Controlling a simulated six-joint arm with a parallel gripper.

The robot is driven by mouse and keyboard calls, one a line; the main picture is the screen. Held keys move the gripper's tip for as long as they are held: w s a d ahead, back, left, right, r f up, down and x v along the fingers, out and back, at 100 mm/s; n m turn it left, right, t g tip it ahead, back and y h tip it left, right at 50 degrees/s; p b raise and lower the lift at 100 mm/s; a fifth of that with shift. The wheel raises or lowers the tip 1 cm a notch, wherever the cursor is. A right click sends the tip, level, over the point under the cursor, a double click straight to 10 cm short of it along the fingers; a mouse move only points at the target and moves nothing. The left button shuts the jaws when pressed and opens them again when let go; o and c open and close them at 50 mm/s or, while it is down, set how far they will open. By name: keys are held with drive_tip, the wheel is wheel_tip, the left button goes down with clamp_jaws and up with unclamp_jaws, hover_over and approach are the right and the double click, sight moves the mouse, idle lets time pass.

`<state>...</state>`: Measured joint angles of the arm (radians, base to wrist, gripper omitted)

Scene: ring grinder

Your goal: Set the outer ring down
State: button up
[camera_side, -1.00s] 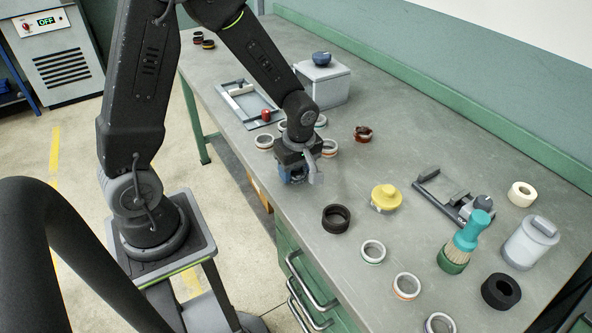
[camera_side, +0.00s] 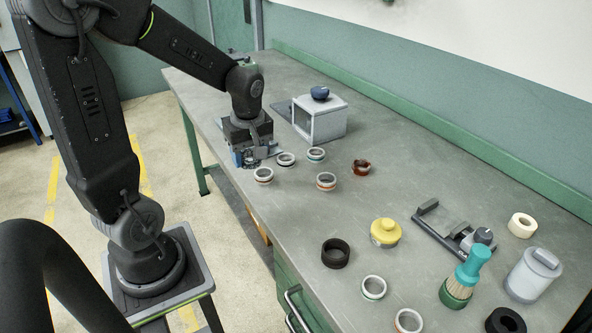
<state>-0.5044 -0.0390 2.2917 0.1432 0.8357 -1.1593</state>
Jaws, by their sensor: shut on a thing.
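My gripper (camera_side: 246,158) is at the left part of the bench, low over the top. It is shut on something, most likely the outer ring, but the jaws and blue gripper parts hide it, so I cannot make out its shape. I cannot tell whether it touches the bench. Several pale rings with coloured bands stand just right of the gripper: one ring (camera_side: 263,175) close in front, one (camera_side: 285,158) beside it, others (camera_side: 316,154) and (camera_side: 326,180) farther right.
A grey open box (camera_side: 322,123) with a blue knob stands behind the rings. A dark red ring (camera_side: 361,167), black ring (camera_side: 335,253), yellow-lidded pot (camera_side: 385,232), brush (camera_side: 465,277), grey canister (camera_side: 531,275) and tape roll (camera_side: 522,225) stand to the right. The bench middle right of the dark red ring is clear.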

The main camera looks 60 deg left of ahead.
drive_tip(key=w+r+m, duration=0.1)
drive_tip(key=w+m, duration=0.6)
drive_tip(key=w, duration=0.4)
drive_tip(key=m+t+h, duration=0.1)
drive_tip(key=m, duration=0.8)
hover_over(388, 192)
drive_tip(key=f, duration=0.7)
drive_tip(key=shift+s+a+f, duration=0.1)
drive_tip(key=shift+s+a, duration=0.1)
drive_tip(key=shift+s, duration=0.05)
drive_tip(key=shift+w+d+f, duration=0.1)
drive_tip(key=shift+d+f, duration=0.2)
drive_tip(key=shift+f, duration=1.85)
